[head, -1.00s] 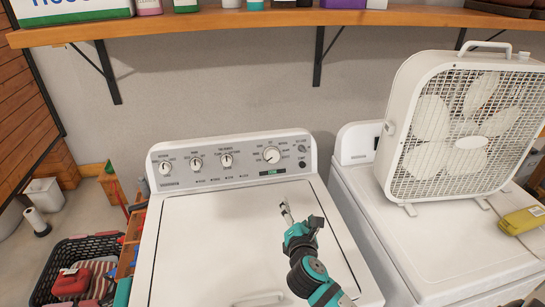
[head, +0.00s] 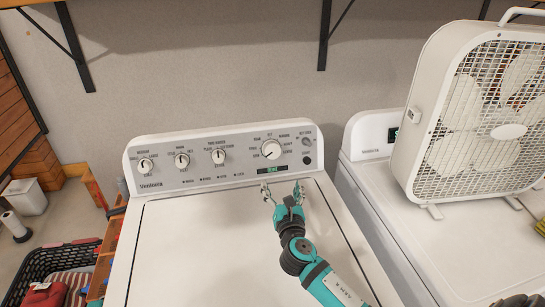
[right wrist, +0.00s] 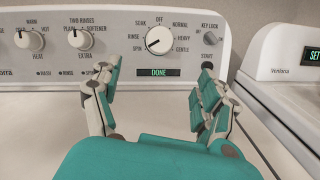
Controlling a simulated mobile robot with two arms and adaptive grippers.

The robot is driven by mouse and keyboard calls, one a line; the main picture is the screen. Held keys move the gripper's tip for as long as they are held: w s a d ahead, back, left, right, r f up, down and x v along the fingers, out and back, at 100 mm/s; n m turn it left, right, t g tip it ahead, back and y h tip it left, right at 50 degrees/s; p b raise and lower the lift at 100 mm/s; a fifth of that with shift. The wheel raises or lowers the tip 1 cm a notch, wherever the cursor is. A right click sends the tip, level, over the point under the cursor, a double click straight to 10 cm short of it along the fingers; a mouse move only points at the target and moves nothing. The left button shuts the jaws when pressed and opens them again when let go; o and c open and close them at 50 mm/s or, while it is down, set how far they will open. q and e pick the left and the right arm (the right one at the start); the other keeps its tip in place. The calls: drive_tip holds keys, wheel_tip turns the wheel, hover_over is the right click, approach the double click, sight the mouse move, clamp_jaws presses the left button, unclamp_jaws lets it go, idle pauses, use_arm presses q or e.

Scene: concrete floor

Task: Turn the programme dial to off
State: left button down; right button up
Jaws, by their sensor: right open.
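The programme dial (head: 271,149) is a round white knob on the washer's control panel (head: 200,166). In the right wrist view the dial (right wrist: 159,41) has its dark pointer mark toward the lower left, on the SPIN side; OFF is printed above it. A small display (right wrist: 158,72) below the dial reads DONE. My right gripper (head: 284,190) is open and empty, in front of and below the dial. In the right wrist view its two fingers (right wrist: 160,70) stand apart on either side of the dial, not touching it. My left gripper is not in view.
Smaller knobs (head: 219,157) sit left of the dial, and a key lock (head: 306,142) and start button (head: 307,160) sit to its right. A box fan (head: 480,120) stands on the neighbouring machine (head: 450,240). The washer lid (head: 210,240) is clear.

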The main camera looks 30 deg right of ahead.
approach(273, 153)
drive_tip(key=w, duration=0.1)
drive_tip(key=b+x, duration=0.1)
drive_tip(key=x, duration=0.7)
drive_tip(key=shift+w+d, duration=0.25)
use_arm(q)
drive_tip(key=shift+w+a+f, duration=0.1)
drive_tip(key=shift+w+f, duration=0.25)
use_arm(e)
drive_tip(key=shift+r, duration=0.1)
drive_tip(key=c, duration=1.2)
